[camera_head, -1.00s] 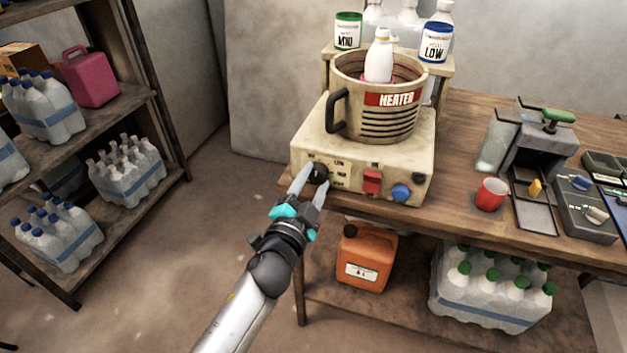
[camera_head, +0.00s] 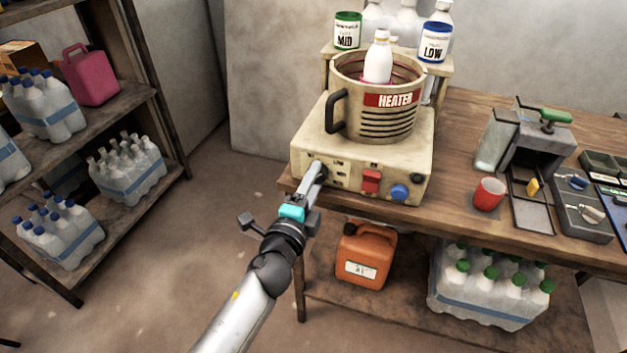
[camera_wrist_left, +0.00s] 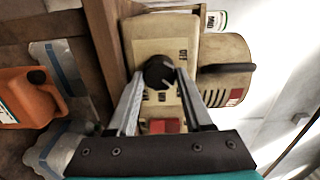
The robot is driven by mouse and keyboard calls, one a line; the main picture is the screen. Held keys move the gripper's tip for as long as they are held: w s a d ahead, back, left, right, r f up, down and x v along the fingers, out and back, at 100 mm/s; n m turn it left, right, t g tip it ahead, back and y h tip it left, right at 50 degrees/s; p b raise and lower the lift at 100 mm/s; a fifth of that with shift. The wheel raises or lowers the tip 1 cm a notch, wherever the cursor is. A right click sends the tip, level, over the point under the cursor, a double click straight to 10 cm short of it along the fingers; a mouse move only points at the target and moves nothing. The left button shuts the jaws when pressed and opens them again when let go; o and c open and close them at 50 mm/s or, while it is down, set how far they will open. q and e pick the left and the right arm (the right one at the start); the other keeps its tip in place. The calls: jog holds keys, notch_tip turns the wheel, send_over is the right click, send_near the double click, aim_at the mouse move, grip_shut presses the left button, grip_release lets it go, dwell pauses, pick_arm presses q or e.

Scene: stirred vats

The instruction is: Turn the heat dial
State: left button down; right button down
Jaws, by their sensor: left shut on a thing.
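The heat dial is a round black knob on the front of the cream heater base (camera_head: 405,165). In the left wrist view the dial (camera_wrist_left: 158,72) sits between the two fingertips. My left gripper (camera_head: 317,170) is shut on it, and its fingers and wrist are rolled so that one finger largely hides the dial in the head view. In the left wrist view the left gripper (camera_wrist_left: 158,78) touches the dial from both sides. My right gripper is not in view.
A pot marked HEATER (camera_head: 375,110) with a white bottle (camera_head: 378,58) in it stands on the base. A red switch (camera_head: 371,180) and a blue knob (camera_head: 399,192) are right of the dial. A red cup (camera_head: 489,194) stands farther right. An orange canister (camera_head: 366,257) is below.

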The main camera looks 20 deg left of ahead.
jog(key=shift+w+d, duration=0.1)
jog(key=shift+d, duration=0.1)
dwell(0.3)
pick_arm(q)
jog(key=shift+c, duration=1.5)
grip_release()
jog(key=shift+s, duration=0.15)
jog(key=s+b, duration=0.2)
jog(key=s, duration=1.3)
jog(key=shift+a, duration=0.25)
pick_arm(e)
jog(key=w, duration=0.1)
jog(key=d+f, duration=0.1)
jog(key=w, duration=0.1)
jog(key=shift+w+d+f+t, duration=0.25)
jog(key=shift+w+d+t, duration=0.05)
pick_arm(q)
jog(key=shift+f, duration=0.1)
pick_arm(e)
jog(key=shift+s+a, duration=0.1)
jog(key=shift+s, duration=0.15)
